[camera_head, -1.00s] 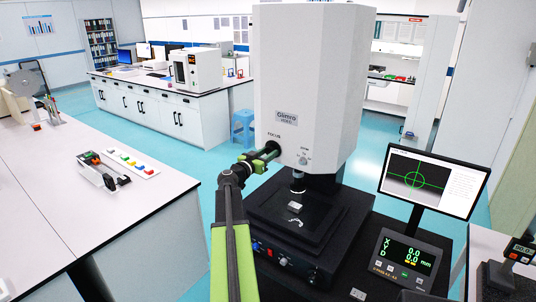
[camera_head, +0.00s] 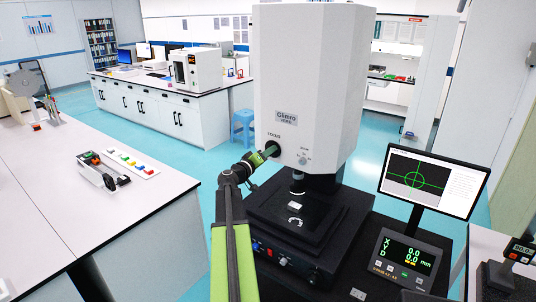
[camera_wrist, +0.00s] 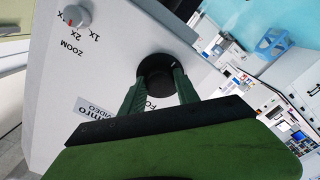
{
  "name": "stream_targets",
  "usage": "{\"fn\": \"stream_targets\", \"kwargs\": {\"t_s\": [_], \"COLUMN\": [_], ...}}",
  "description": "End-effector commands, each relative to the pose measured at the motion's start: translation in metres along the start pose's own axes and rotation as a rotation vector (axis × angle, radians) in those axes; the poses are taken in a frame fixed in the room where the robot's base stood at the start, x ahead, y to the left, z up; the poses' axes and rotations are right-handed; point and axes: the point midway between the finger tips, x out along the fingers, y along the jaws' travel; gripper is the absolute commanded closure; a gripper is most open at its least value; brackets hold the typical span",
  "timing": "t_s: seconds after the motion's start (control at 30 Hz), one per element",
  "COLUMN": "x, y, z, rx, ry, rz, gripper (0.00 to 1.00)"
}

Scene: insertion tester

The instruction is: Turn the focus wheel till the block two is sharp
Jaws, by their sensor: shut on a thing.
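The white measuring microscope (camera_head: 310,85) has a black focus wheel (camera_head: 274,148) on its front, beside the FOCUS label. In the wrist view the focus wheel (camera_wrist: 156,72) sits between the two green fingers. My gripper (camera_head: 264,154) is shut on the wheel; its fingers (camera_wrist: 159,88) grip from both sides and partly hide it. The monitor (camera_head: 432,182) shows a green circle and crosshair over a dark grey area with a blurred-looking edge. A small light piece (camera_head: 295,222) lies on the black stage (camera_head: 322,240) under the lens. I cannot tell which piece is block two.
The zoom knob (camera_wrist: 77,17) is on the same face as the wheel. A readout box (camera_head: 405,257) stands right of the stage and shows 0.0 values. A bench (camera_head: 60,190) at left holds a device with coloured blocks (camera_head: 132,162). A blue stool (camera_head: 243,126) stands behind.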

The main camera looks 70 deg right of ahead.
Motion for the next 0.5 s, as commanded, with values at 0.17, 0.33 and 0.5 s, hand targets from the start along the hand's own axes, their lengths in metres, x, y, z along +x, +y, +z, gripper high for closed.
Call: {"fn": "stream_targets", "kwargs": {"t_s": [0.17,0.33,0.5], "x": [0.0001,0.0001,0.0001], "y": [0.0008,0.0009,0.0009], "z": [0.0013,0.0013,0.0013], "rx": [-0.087,-0.138,-0.162], "ry": [-0.003,-0.003,-0.003], "rz": [0.001,0.001,0.001], "gripper": [1.00,1.00,1.00]}}
